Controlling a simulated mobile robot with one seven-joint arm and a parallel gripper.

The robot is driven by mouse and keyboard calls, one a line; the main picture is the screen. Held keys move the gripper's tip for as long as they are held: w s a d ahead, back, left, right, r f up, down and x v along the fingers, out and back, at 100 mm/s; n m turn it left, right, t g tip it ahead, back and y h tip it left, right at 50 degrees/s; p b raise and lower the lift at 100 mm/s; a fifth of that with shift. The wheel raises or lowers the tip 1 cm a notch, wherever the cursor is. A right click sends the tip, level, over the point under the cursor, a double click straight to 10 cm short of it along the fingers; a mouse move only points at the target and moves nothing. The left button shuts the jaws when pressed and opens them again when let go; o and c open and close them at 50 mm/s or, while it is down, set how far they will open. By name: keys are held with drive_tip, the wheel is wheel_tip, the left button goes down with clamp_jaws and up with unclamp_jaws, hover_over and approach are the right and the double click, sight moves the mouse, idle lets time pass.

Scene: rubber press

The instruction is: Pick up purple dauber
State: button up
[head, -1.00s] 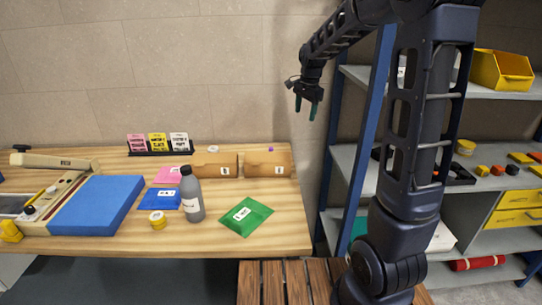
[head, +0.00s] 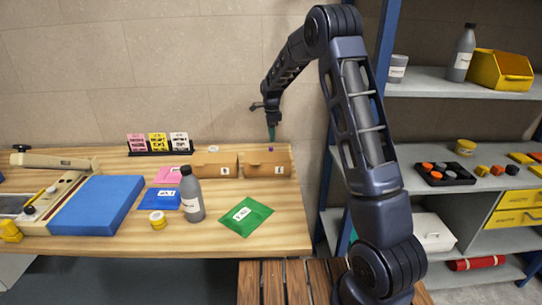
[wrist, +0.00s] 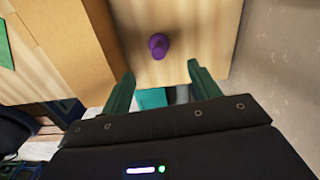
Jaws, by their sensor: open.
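The purple dauber (wrist: 158,45) stands on the wooden table beyond my fingertips in the wrist view. In the head view the dauber (head: 270,149) is a small purple spot at the table's back right, behind the right cardboard box. My gripper (wrist: 160,80) is open, with its two green fingers apart and nothing between them. In the head view my gripper (head: 271,132) hangs above the dauber, fingers pointing down. The dauber is apart from both fingers.
The right cardboard box (head: 267,165) stands close in front of the dauber, and its side (wrist: 85,50) shows left in the wrist view. The wall (wrist: 285,60) is to the right there.

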wheel_tip(320, 180, down, 11)
drive_tip(key=shift+s+a+r, duration=0.1)
drive_tip(key=shift+r, duration=0.1)
drive_tip(key=c, duration=1.1)
